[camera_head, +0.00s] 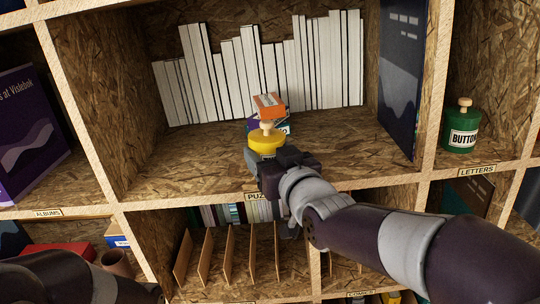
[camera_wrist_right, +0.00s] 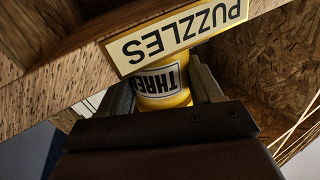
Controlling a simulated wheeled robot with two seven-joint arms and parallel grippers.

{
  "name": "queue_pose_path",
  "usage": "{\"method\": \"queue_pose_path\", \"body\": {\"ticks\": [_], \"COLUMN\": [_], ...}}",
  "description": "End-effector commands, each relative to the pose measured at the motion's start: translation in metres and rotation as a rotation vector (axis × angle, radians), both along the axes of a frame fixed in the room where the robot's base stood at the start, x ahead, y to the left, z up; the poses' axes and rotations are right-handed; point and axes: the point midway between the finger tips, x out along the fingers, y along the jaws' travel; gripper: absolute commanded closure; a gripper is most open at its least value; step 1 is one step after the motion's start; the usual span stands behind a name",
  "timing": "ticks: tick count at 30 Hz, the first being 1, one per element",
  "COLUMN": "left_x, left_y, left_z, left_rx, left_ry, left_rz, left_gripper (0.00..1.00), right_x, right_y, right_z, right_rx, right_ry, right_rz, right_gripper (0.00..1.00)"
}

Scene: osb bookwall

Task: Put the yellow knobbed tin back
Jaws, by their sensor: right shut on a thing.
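The yellow knobbed tin (camera_head: 267,144) has a pale wooden knob on its lid. It is at the front of the large middle compartment, just above the shelf edge marked PUZZLES. My right gripper (camera_head: 266,160) is shut on the tin from the front. The right wrist view shows the tin (camera_wrist_right: 164,98) between the two fingers, its white label reading THRE, upside down. The PUZZLES plate (camera_wrist_right: 175,38) covers part of it there. Whether the tin touches the shelf cannot be told. My left arm shows at the lower left; its gripper is out of view.
An orange box (camera_head: 268,105) sits on a purple box (camera_head: 253,125) right behind the tin. White books (camera_head: 240,75) line the back, and a dark blue book (camera_head: 401,70) stands at right. A green knobbed tin (camera_head: 461,130) stands above LETTERS. Shelf floor is bare on both sides.

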Motion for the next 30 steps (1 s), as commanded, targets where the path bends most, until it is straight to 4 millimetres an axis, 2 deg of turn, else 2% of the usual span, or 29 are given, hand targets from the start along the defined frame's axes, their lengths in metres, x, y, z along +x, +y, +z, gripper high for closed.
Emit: {"method": "queue_pose_path", "body": {"ticks": [1, 2, 3, 4, 13, 17, 19, 24, 27, 30], "left_x": [0.000, 0.000, 0.000, 0.000, 0.000, 0.000, 0.001, 0.000, 0.000, 0.000], "left_y": [0.000, 0.000, 0.000, 0.000, 0.000, 0.000, 0.000, 0.000, 0.000, 0.000], "left_z": [-0.003, -0.002, -0.001, -0.001, 0.002, 0.023, -0.002, -0.030, -0.042, -0.044], "left_rx": [0.000, 0.000, 0.000, 0.000, 0.000, 0.000, 0.000, 0.000, 0.000, 0.000], "left_ry": [0.000, 0.000, 0.000, 0.000, 0.000, 0.000, -0.002, 0.001, 0.000, 0.000], "left_rz": [0.000, 0.000, 0.000, 0.000, 0.000, 0.000, 0.000, 0.000, 0.000, 0.000], "left_gripper": [0.10, 0.10, 0.10, 0.10, 0.10, 0.10, 0.10, 0.10, 0.10, 0.10], "right_x": [0.000, 0.000, 0.000, 0.000, 0.000, 0.000, -0.015, -0.059, -0.085, -0.098], "right_y": [0.000, 0.000, 0.000, 0.000, 0.000, 0.000, -0.006, -0.025, -0.036, -0.041], "right_z": [-0.001, -0.001, -0.001, -0.001, 0.002, 0.018, 0.005, 0.004, 0.006, 0.011], "right_rx": [0.001, 0.000, 0.000, 0.000, 0.000, 0.000, 0.002, 0.004, 0.003, 0.001], "right_ry": [-0.003, 0.000, 0.000, 0.000, 0.000, 0.001, -0.005, -0.006, -0.006, -0.002], "right_rz": [0.000, 0.000, 0.000, 0.000, 0.000, 0.000, 0.000, -0.001, -0.001, 0.000], "right_gripper": [0.84, 0.29, 0.16, 0.10, 0.10, 0.10, 0.10, 0.10, 0.10, 0.10]}}
